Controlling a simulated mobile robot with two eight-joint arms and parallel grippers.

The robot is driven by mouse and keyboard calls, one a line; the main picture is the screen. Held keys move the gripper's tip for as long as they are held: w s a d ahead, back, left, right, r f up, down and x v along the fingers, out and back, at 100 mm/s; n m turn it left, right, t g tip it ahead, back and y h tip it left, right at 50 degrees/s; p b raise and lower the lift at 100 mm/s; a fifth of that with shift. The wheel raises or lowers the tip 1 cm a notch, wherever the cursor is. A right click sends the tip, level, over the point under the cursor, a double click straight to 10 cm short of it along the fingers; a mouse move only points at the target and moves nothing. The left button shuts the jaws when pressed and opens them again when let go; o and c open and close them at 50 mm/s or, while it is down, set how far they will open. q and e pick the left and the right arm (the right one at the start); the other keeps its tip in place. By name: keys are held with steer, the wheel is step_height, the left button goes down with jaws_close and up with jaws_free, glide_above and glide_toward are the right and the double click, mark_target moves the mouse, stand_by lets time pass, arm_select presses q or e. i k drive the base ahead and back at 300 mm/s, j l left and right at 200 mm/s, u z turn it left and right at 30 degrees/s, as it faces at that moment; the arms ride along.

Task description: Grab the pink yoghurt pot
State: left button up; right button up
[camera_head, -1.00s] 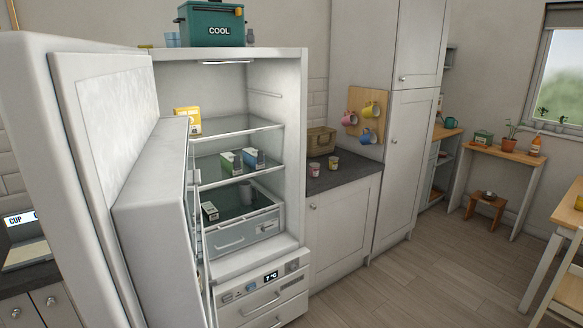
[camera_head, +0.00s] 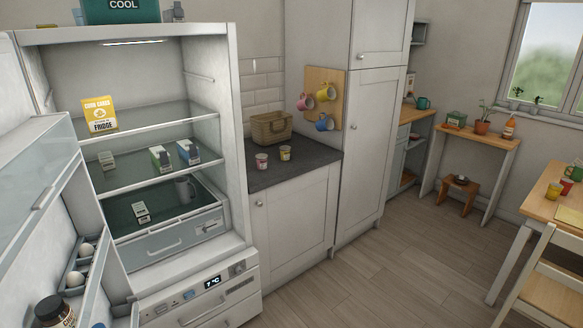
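A small pot with a pink label, the pink yoghurt pot (camera_head: 262,162), stands upright on the slate worktop (camera_head: 300,170) to the right of the open fridge. A similar pot with a yellowish label (camera_head: 286,153) stands just right of it, a small gap apart. Neither of my grippers shows in the head view.
The open fridge (camera_head: 240,150) fills the left, its door (camera_head: 30,170) swung toward me with eggs and a jar in its racks. A wicker basket (camera_head: 270,127) stands behind the pots. A table (camera_head: 548,200) and chair (camera_head: 555,270) are at right. The wooden floor (camera_head: 370,280) between is clear.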

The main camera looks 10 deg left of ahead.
mark_target(261, 158)
steer(key=i+u, duration=0.25)
steer(key=l+u, duration=0.25)
steer(key=i+u, duration=0.15)
steer(key=u, duration=0.25)
steer(key=i+l+u, duration=0.1)
steer(key=u, duration=0.3)
steer(key=i+l+u, duration=0.35)
steer(key=l, duration=0.3)
steer(key=i+l+u, duration=0.2)
steer(key=l, duration=0.15)
steer(key=i+l, duration=0.15)
steer(key=l, duration=0.3)
steer(key=i+l+u, duration=0.1)
steer(key=l, duration=0.35)
steer(key=i+l, duration=0.15)
steer(key=l, duration=0.3)
steer(key=i+l, duration=0.1)
steer(key=l, duration=0.4)
steer(key=i+l+u, duration=0.1)
steer(key=l, duration=0.35)
